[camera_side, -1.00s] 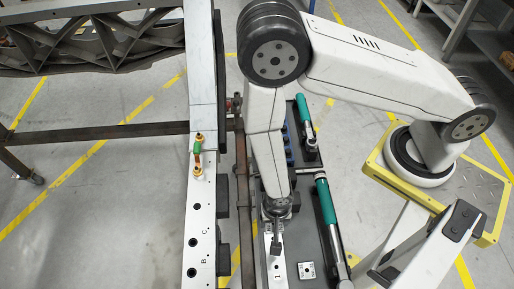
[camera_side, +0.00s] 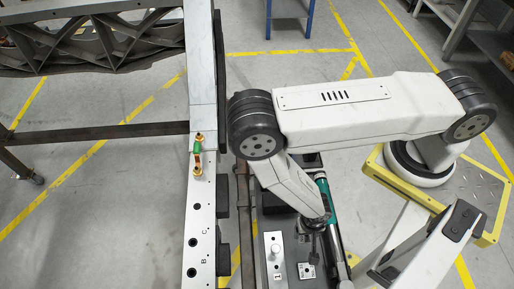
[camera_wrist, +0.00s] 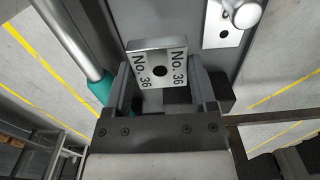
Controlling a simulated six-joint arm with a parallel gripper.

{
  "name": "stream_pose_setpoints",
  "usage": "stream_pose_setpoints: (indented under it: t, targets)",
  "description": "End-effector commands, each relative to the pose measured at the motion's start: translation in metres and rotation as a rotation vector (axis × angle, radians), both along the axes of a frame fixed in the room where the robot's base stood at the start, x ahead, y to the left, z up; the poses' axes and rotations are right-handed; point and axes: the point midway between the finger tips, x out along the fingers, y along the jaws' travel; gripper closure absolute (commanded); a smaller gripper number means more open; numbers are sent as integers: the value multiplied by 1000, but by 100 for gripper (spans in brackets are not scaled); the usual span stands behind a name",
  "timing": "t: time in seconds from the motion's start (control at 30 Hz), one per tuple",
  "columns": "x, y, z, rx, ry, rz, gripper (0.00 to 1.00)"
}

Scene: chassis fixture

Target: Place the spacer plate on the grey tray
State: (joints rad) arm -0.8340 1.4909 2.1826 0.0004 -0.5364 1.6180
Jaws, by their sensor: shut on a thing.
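The spacer plate (camera_wrist: 160,62) is a pale square plate with a central hole and "No. 36" printed twice, seen in the wrist view. It also shows in the side view (camera_side: 305,271), low on the dark grey surface. My gripper (camera_wrist: 160,78) is shut on it, with one finger at each side. I cannot tell whether the plate still touches the surface. No separate grey tray can be told apart from the dark grey bench top (camera_side: 292,240).
A pale strip marked "1" with a round knob (camera_side: 275,250) lies left of the plate. A teal-handled tool (camera_side: 326,200) lies close to my gripper on the right; its teal part also shows in the wrist view (camera_wrist: 102,88). A long pale beam (camera_side: 201,225) runs at left.

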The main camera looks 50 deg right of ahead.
Motion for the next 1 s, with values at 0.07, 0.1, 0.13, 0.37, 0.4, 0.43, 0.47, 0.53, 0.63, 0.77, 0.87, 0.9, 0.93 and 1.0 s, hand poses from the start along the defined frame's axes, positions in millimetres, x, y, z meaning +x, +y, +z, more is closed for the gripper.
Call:
stream_pose_setpoints:
  t: [0.07, 0.1, 0.13, 0.37, 0.4, 0.43, 0.47, 0.53, 0.63, 0.77, 0.87, 0.9, 0.93, 1.0]
  targets:
    - [0, 0, -3, -1, 1, 0, 100]
    - [0, 0, -5, -1, 1, 0, 100]
    - [0, 0, -7, -1, 1, 0, 100]
    - [-1, -1, -30, -2, 2, 0, 100]
    - [0, 0, -34, -1, 1, 0, 100]
    - [0, -1, -37, -2, 2, 0, 100]
    - [-1, -1, -39, -2, 2, 0, 100]
    - [0, 0, -42, -1, 1, 0, 100]
    - [0, 0, -44, -1, 1, 0, 100]
    - [0, 0, -45, -1, 1, 0, 100]
    - [0, -1, -49, -2, 2, 0, 100]
    - [0, 0, -52, -1, 1, 0, 100]
    - [0, 0, -54, -1, 1, 0, 100]
    - [0, -1, -61, -1, 1, 0, 100]
